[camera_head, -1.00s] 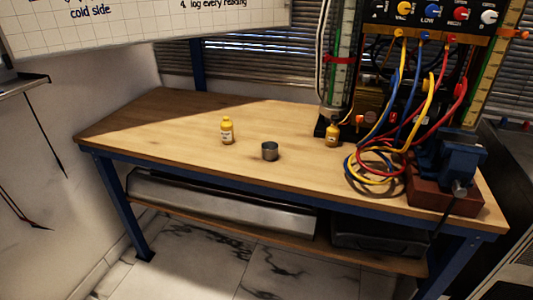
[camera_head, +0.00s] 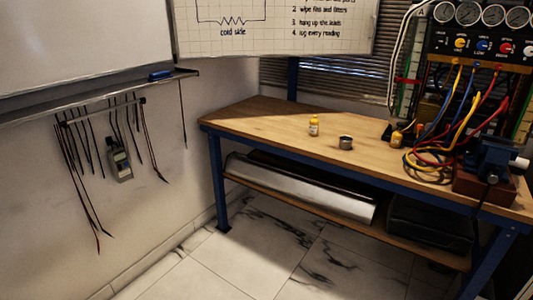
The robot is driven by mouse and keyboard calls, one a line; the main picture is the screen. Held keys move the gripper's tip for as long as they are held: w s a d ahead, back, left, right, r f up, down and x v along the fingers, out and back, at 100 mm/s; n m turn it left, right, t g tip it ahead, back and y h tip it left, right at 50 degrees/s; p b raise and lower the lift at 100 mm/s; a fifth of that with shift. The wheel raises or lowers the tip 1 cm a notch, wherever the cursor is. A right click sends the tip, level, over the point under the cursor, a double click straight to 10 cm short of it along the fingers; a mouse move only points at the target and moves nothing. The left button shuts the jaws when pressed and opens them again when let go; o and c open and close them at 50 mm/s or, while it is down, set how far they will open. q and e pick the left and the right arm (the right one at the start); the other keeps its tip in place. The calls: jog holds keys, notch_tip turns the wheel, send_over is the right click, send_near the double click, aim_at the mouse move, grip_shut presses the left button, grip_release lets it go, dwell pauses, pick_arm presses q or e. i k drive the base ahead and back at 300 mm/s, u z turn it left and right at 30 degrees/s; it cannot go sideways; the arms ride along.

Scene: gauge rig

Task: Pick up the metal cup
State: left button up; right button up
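The metal cup (camera_head: 346,142) is a small grey open-topped cup. It stands upright on the wooden workbench (camera_head: 270,122), near the middle of its front part. Neither of my grippers shows in the head view, and nothing is touching the cup.
A second yellow bottle (camera_head: 396,139), coiled hoses (camera_head: 432,165), a gauge panel (camera_head: 480,45) and a blue vise (camera_head: 497,158) crowd the bench's right side. Test leads and a meter (camera_head: 119,160) hang on the left wall. Tiled floor (camera_head: 250,265) before the bench is clear.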

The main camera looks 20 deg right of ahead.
aim_at(345, 142)
jog(key=u, duration=0.6)
jog(key=i, duration=0.8)
jog(key=z, duration=0.5)
jog(key=i, duration=1.3)
jog(key=z, duration=1.05)
